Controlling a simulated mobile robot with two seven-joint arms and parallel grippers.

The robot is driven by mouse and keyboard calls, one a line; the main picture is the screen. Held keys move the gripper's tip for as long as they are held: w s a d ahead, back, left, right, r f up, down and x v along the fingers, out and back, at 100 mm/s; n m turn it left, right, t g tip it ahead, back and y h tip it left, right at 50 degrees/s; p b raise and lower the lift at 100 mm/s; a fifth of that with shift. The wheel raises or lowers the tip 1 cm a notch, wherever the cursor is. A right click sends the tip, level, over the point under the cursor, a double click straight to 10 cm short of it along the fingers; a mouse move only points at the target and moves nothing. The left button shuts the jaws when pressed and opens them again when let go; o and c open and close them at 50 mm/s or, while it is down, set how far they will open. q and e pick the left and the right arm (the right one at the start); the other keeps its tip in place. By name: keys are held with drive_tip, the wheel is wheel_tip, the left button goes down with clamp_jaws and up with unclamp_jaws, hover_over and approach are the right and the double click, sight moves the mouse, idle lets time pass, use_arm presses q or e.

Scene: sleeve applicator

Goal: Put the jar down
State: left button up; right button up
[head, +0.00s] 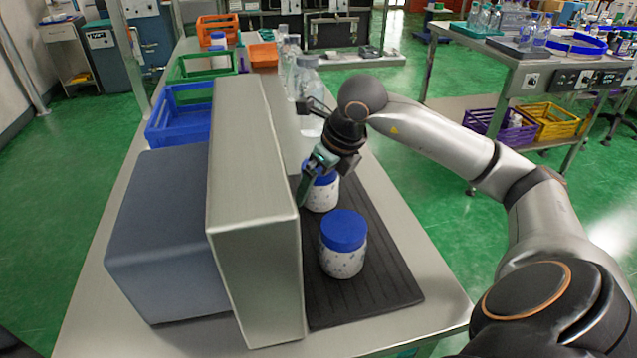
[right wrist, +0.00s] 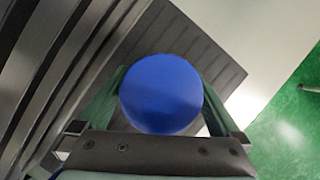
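A white speckled jar with a blue lid (head: 322,195) is at the far part of the dark ribbed mat, beside the tall grey box. My right gripper (head: 318,172) is at this jar from above, with a finger on either side. In the right wrist view the round blue lid (right wrist: 161,95) fills the space between the fingers, which look closed on the jar. Whether its base touches the mat is hard to tell. A second, similar jar (head: 343,245) stands upright on the mat, nearer to me. My left gripper is not in view.
The tall grey box (head: 255,190) walls off the mat's left side. The ribbed mat (head: 375,285) is bare around the near jar's front and right. Clear bottles (head: 309,80) stand behind the far jar. Blue, green and orange crates line the table's far left.

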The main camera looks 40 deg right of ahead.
drive_tip(key=shift+r, duration=0.3)
drive_tip(key=p+v, duration=0.2)
drive_tip(key=v, duration=0.9)
drive_tip(key=shift+s+r, duration=0.15)
drive_tip(key=shift+r, duration=0.15)
